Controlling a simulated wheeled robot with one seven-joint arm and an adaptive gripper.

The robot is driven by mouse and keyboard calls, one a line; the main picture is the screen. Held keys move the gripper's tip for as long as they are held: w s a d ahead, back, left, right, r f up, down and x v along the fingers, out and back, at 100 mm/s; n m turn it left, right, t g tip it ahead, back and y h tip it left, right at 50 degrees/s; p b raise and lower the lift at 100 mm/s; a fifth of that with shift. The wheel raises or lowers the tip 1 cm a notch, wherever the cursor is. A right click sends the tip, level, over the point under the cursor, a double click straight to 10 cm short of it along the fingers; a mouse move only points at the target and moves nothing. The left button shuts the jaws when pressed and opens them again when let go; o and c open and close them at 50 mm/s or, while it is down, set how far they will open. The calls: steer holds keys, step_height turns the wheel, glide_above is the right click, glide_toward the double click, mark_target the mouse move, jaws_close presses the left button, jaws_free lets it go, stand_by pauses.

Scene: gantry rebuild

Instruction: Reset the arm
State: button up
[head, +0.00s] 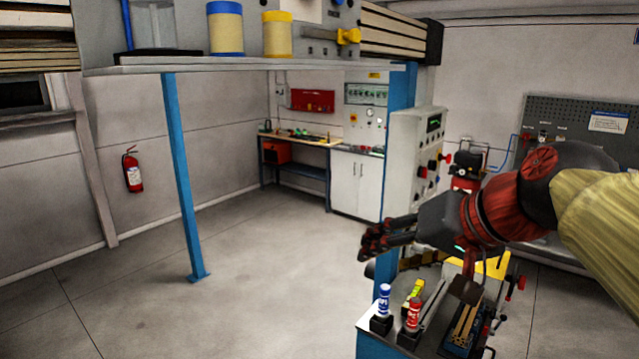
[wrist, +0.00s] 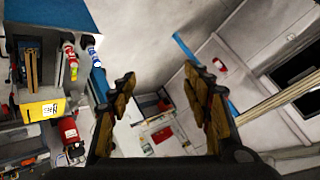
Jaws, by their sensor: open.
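My gripper (head: 376,240) is on my arm, which reaches in from the right in the head view. It points left and hangs in the air above and behind the small bench (head: 368,333). In the wrist view my gripper (wrist: 160,100) shows two separate fingers with an empty gap between them. The jaws are open and hold nothing. My arm hides part of the bench and the wall behind it.
A control panel (head: 415,160) is close behind my gripper. A blue post (head: 183,180) and overhead shelf (head: 240,66) are left. A fire extinguisher (head: 133,172) hangs on the wall. Open floor lies left.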

steer(key=s+d+f+g+h+b, duration=0.1)
steer(key=s+f, duration=0.4)
steer(key=f, duration=0.5)
steer(key=s+d+f+n+h+b, duration=0.1)
steer(key=s+d+f, duration=0.3)
steer(key=f, duration=0.6)
steer(key=s+d+f+g+h+b, duration=0.1)
steer(key=s+d+f+h+b, duration=0.1)
steer(key=s+f, duration=0.6)
step_height(320, 180, down, 2)
steer(key=shift+d+f+n+g+h+b, duration=0.15)
steer(key=shift+d+n+g+h+b, duration=0.2)
steer(key=shift+h+b, duration=0.15)
